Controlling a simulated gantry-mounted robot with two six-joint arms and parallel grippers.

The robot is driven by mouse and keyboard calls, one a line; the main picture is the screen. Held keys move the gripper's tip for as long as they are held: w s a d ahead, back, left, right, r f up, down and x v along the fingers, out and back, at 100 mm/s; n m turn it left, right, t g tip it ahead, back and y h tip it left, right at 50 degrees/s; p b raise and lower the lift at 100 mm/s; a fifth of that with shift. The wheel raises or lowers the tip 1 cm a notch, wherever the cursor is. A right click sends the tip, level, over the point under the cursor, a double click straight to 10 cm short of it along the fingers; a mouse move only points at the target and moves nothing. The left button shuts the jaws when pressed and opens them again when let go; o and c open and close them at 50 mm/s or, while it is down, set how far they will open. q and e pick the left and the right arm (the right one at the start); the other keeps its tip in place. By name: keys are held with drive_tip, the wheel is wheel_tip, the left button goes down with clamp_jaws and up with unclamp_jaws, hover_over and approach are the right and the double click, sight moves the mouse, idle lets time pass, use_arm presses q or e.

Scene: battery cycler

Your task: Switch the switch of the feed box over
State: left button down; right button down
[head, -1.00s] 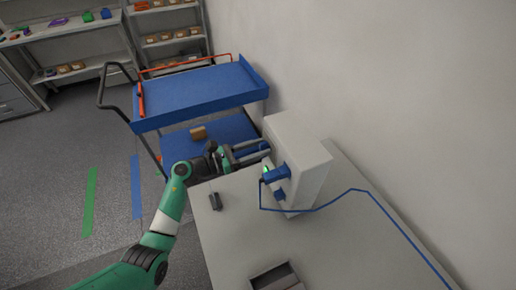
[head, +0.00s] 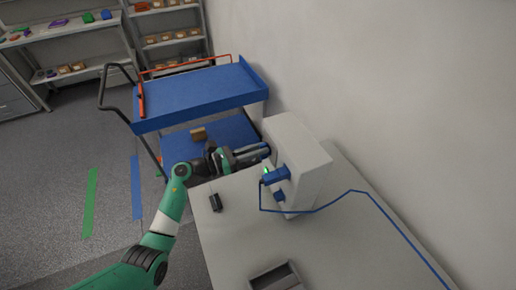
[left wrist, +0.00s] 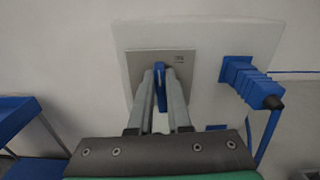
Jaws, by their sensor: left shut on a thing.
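The feed box (head: 300,152) is a pale grey box standing on the table by the wall. The left wrist view shows its front face (left wrist: 210,45) with a square grey switch plate (left wrist: 138,62) and a blue switch lever (left wrist: 160,92). My left gripper (head: 264,153) is at the left face of the box. In the left wrist view its fingers (left wrist: 159,74) are shut on the blue lever, one on each side. The lever is partly hidden by the fingers, and in the head view the gripper hides it. My right gripper is not in view.
A blue plug (left wrist: 250,82) sits in the box face right of the switch, its blue cable (head: 330,202) crossing the table. A small black object (head: 215,202) and a grey tray (head: 257,278) lie on the table (head: 240,235). A blue cart (head: 200,95) stands behind.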

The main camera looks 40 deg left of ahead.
use_arm(q)
drive_tip(key=shift+w+a+f+n+p, duration=0.2)
drive_tip(key=shift+n+p, duration=0.9)
drive_tip(key=shift+n, duration=1.75)
drive_tip(key=shift+s+a+f+n+p, duration=0.1)
drive_tip(key=shift+a+f+n+p, duration=0.2)
drive_tip(key=shift+n+p, duration=1.7)
drive_tip(key=shift+w+a+f+n+p, duration=0.15)
drive_tip(key=shift+a+f+n+p, duration=0.1)
drive_tip(key=shift+n, duration=3.5)
drive_tip(key=c, duration=0.9)
unclamp_jaws()
drive_tip(key=shift+o, duration=0.2)
drive_tip(key=shift+s, duration=0.1)
drive_tip(key=p+v, duration=0.2)
drive_tip(key=v, duration=0.9)
drive_tip(key=shift+s, duration=0.2)
